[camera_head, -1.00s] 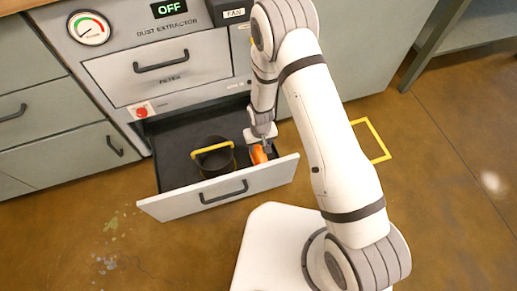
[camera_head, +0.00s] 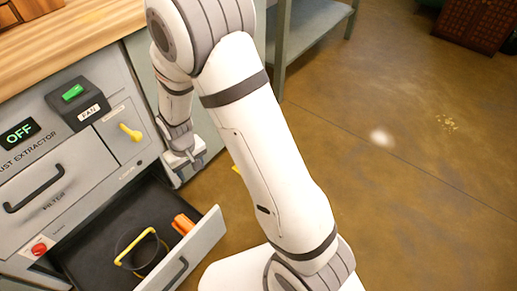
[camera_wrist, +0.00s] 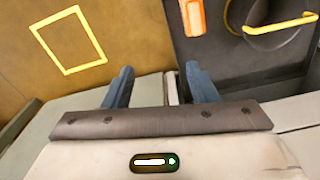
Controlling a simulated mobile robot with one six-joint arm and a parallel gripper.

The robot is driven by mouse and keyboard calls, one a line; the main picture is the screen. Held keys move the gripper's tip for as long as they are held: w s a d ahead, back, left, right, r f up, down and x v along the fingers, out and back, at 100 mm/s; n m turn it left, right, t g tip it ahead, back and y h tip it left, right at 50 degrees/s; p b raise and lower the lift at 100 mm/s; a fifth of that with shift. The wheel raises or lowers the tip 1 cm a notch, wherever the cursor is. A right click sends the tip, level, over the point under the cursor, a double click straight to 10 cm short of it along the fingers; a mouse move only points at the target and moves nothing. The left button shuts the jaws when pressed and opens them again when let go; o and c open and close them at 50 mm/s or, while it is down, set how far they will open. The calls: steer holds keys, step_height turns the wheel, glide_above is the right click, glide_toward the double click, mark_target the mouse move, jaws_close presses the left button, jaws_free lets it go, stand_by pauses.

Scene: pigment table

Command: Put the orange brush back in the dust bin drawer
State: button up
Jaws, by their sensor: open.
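The orange brush (camera_head: 183,224) lies in the pulled-out dust bin drawer (camera_head: 207,243), close to the drawer's right side. It also shows at the top of the wrist view (camera_wrist: 192,17), clear of the fingers. A dark round bin (camera_head: 142,261) with a yellow handle stands beside the brush in the drawer. My gripper (camera_head: 183,168) is raised above and behind the brush, near the cabinet's right edge. In the wrist view my gripper (camera_wrist: 159,72) has its two blue-grey fingers spread, with nothing between them.
The extractor cabinet carries a filter handle (camera_head: 34,188), a red button (camera_head: 39,249), a green switch (camera_head: 73,93) and a yellow lever (camera_head: 130,132). A yellow square (camera_wrist: 69,40) is marked on the floor. Open floor (camera_head: 400,200) lies to the right.

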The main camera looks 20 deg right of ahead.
steer(key=s+d+r+m, duration=0.1)
steer(key=s+d+r, duration=0.2)
steer(key=d+r, duration=0.3)
steer(key=s+d+r+m, duration=0.1)
steer(key=s+d+r, duration=0.2)
steer(key=d+r, duration=0.35)
steer(key=s+d+r+m, duration=0.2)
steer(key=s+d+r, duration=0.2)
steer(key=s+r, duration=0.3)
steer(key=s, duration=0.2)
steer(key=shift+s+r+t, duration=0.35)
steer(key=shift+t, duration=0.05)
